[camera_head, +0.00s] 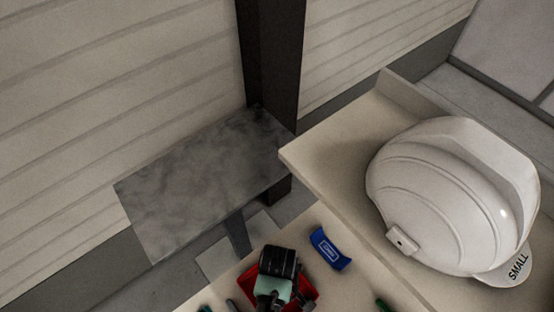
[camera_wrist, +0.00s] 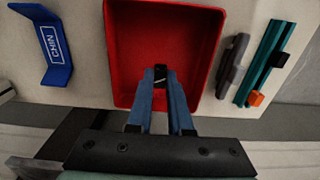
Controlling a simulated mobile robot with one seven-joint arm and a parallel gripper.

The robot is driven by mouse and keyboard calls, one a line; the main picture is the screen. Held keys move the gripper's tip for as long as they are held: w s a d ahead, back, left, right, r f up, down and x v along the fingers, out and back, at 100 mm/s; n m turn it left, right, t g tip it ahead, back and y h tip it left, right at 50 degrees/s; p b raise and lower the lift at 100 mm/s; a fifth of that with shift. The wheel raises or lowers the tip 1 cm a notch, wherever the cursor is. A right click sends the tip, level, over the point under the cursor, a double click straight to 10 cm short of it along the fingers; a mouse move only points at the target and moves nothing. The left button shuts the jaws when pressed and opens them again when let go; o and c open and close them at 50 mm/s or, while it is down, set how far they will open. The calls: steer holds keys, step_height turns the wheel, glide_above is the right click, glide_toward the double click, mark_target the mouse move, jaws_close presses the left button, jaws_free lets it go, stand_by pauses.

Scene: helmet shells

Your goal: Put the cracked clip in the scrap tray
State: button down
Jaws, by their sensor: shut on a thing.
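My gripper (camera_wrist: 160,82) is shut on a small black piece, taken as the clip (camera_wrist: 160,72), held between its blue fingertips. A pale line shows on it; I cannot make out a crack. The red scrap tray (camera_wrist: 210,22) lies under the fingers in the wrist view, and the clip shows over its floor, near the side closest to my gripper. I cannot tell the height of the clip above the floor. In the head view my gripper covers much of the tray (camera_head: 308,294), and the clip is hidden.
A blue CHIN piece (camera_wrist: 45,50) lies left of the tray. A dark grey part (camera_wrist: 232,65) and a teal bar (camera_wrist: 262,65) with an orange end lie to its right. A white helmet shell (camera_head: 445,195) stands on the raised pale surface. A grey slab (camera_head: 205,180) is bare.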

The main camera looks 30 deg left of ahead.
steer(key=shift+a+f, duration=0.1)
steer(key=shift+f, duration=2.05)
steer(key=shift+f, duration=0.2)
steer(key=c, duration=0.8)
jaws_free()
steer(key=shift+c, duration=0.2)
steer(key=shift+r, duration=0.1)
step_height(320, 180, up, 12)
steer(key=shift+r, duration=0.1)
